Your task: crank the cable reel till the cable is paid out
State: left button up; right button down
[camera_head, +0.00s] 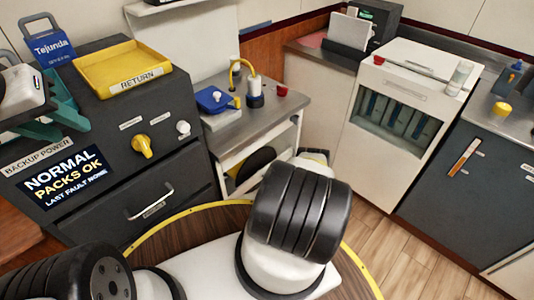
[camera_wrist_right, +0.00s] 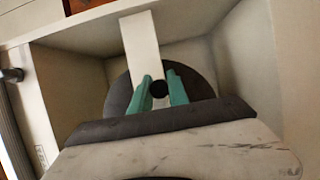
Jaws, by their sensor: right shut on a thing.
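In the right wrist view, the cable reel shows as a dark round disc (camera_wrist_right: 203,82) inside a pale open bay. A white crank bar (camera_wrist_right: 140,42) crosses its upper part. My right gripper (camera_wrist_right: 160,84) has its teal fingers on either side of a dark round knob (camera_wrist_right: 159,90) and is shut on it. The cable itself cannot be made out here. In the head view, a dark rounded shape (camera_head: 256,160) shows in the bay under the bench, partly hidden by my right arm. My left gripper (camera_head: 78,115) is open and empty before the dark cabinet, teal fingers apart.
A yellow return tray (camera_head: 122,68) sits on the dark backup power cabinet (camera_head: 183,168). The grey bench (camera_head: 262,117) holds a blue box (camera_head: 212,99) and a yellow hose (camera_head: 238,67). A white machine (camera_head: 388,115) stands to the right. Wooden floor (camera_head: 405,255) is clear at lower right.

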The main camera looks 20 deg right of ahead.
jog(key=c, duration=1.3)
grip_release()
jog(key=shift+o, duration=0.2)
jog(key=s, duration=0.7)
jog(key=shift+s+a, duration=0.2)
jog(key=shift+s, duration=0.15)
